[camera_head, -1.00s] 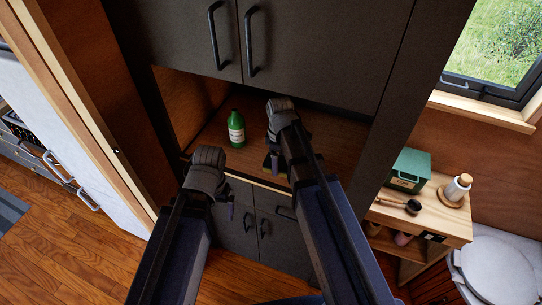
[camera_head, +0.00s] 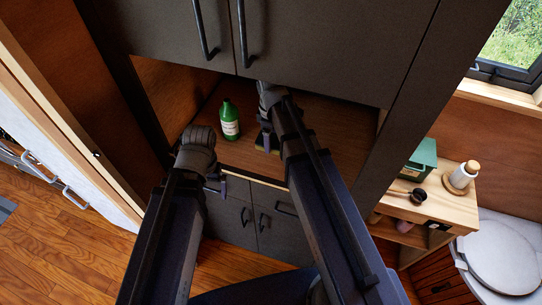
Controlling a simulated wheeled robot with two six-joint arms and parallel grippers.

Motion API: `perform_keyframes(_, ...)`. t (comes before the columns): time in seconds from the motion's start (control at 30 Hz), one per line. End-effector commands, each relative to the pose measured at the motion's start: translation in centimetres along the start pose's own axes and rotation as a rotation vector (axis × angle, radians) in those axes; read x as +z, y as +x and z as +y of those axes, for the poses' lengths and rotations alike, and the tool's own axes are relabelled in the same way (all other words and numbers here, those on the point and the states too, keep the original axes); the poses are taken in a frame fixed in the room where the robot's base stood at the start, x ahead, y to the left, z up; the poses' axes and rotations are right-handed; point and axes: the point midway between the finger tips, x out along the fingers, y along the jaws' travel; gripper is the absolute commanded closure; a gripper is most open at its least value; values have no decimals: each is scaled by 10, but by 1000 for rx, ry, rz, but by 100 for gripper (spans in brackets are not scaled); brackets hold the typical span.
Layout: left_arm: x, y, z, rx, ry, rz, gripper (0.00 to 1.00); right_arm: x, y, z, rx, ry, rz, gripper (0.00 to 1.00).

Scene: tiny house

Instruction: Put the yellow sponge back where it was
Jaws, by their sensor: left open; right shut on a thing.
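My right gripper (camera_head: 267,142) reaches into the open cupboard compartment (camera_head: 330,135), low over its brown floor. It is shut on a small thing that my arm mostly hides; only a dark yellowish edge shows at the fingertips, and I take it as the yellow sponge. I cannot tell whether it touches the compartment floor. A green bottle (camera_head: 229,121) with a white label stands upright in the compartment, left of my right gripper and apart from it. My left gripper (camera_head: 216,183) is open and empty, in front of the compartment's front edge.
Dark cupboard doors (camera_head: 300,45) with black handles hang above the compartment, close to my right arm. More doors (camera_head: 238,215) are below. At the right, a wooden shelf unit (camera_head: 440,205) holds a green box (camera_head: 419,163). The compartment's right side looks free.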

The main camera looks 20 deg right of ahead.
Motion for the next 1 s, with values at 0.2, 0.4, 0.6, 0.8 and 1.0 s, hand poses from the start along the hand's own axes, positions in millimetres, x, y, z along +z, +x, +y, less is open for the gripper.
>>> perform_keyframes(0.2,-2,38,3,-1,5,0,1,0,38,-1,0,0,0,73)
perform_keyframes(0.4,-2,38,3,-1,7,0,1,0,38,-1,0,0,0,73)
perform_keyframes(0.6,-3,54,5,-2,9,0,1,0,54,-1,0,0,0,73)
perform_keyframes(0.8,-4,76,7,-3,14,0,1,0,76,-1,0,0,0,73)
perform_keyframes(1.0,-4,74,6,-3,15,0,1,0,74,-1,0,0,0,73)
